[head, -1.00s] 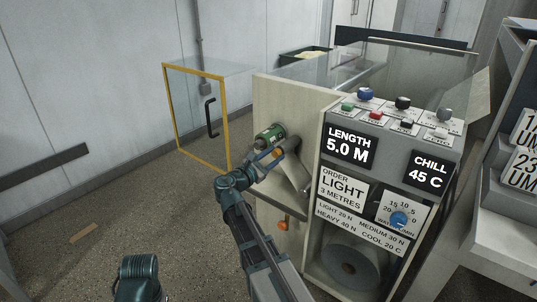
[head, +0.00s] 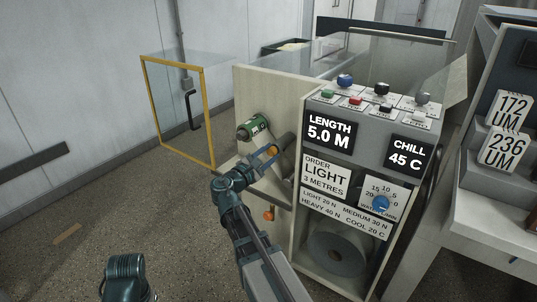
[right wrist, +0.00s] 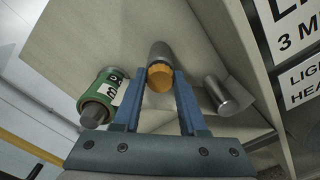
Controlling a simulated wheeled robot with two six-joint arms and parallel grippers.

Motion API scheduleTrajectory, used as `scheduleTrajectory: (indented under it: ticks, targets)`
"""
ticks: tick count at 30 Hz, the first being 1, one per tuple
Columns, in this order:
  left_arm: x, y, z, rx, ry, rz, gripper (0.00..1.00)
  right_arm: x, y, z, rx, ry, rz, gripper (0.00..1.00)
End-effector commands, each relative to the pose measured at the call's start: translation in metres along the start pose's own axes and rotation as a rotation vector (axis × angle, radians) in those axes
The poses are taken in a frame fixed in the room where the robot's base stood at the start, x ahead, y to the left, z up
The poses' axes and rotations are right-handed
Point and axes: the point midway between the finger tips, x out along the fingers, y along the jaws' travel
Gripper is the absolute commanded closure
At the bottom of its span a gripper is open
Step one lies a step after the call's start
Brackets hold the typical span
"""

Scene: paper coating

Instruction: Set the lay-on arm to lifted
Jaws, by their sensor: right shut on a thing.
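The lay-on arm shows as a grey bar with an orange tip (right wrist: 160,78) on the pale side panel of the machine. The orange tip also shows in the head view (head: 272,151). My right gripper (head: 264,158) is at that tip; in the right wrist view its two blue fingers (right wrist: 157,90) are shut on it, one on each side. A green labelled roll (head: 252,127) sits just left of the tip and also shows in the right wrist view (right wrist: 98,97). The gripper partly hides the lay-on arm. My left gripper is not in view.
A metal cylinder (right wrist: 229,94) sticks out right of the fingers. A lower orange knob (head: 268,214) is on the side panel. The control face (head: 377,150) with buttons stands to the right. A yellow-framed clear door (head: 178,112) stands to the left, over open floor (head: 80,205).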

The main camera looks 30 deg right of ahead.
Motion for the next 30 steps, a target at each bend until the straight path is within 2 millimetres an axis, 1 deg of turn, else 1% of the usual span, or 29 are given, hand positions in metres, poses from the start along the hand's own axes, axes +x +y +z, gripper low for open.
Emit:
scheduleTrajectory:
  ticks: [4,5,6,7,15,17,19,23,30]
  targets:
    - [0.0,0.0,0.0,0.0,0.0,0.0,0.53,-0.001,-0.001,-0.001,0.0,0.003,-0.002,1.0]
    - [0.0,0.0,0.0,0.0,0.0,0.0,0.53,-0.001,-0.001,-0.001,-0.001,0.003,-0.002,0.57]
    - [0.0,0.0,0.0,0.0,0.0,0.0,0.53,-0.001,-0.001,-0.001,0.0,0.003,-0.001,0.5]
    - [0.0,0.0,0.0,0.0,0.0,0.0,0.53,-0.001,-0.001,-0.001,-0.001,0.003,-0.001,0.46]
    - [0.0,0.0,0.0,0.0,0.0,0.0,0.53,-0.001,0.0,0.0,-0.001,0.001,0.0,0.46]
    - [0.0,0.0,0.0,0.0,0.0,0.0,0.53,-0.003,0.0,0.0,-0.001,0.001,0.0,0.46]
    - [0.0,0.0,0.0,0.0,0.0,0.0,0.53,-0.009,0.0,0.0,-0.001,0.002,0.002,0.46]
    - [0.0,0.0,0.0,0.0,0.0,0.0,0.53,-0.032,-0.001,0.0,-0.001,0.004,0.003,0.46]
    - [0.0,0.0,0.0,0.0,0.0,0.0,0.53,-0.085,-0.001,0.0,-0.001,0.004,0.003,0.46]
